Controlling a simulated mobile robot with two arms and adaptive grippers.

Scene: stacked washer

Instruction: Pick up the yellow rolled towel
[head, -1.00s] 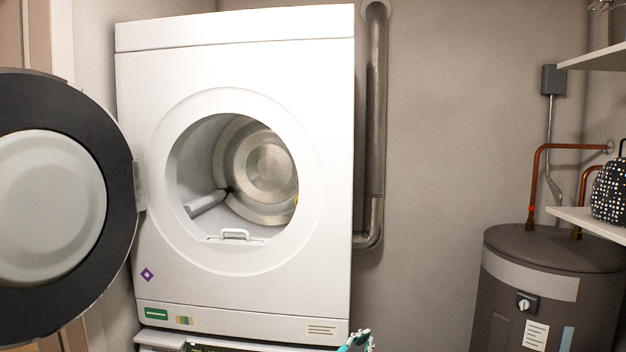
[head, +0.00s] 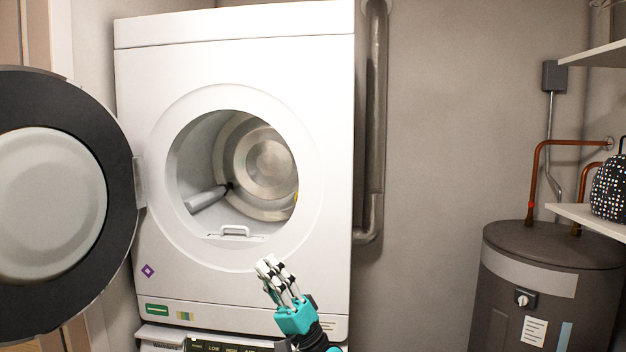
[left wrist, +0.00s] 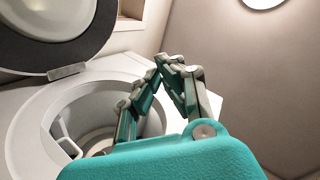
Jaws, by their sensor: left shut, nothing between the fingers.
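Only a small sliver of yellow (head: 296,199) shows at the right edge of the open drum in the head view. It may be the yellow rolled towel; the rest is hidden behind the door rim. My left gripper (head: 267,265) is in front of the white upper machine, just below its round opening, pointing up. It is shut and empty. In the left wrist view its fingers (left wrist: 168,64) come together at the tips, beside the round opening. No towel can be made out in that view. My right gripper is not in view.
The white upper machine (head: 240,65) has its round door (head: 112,170) swung open to the left. A lint handle (head: 234,231) sits at the opening's lower lip. A grey water heater (head: 555,290) and shelves (head: 590,219) stand at the right.

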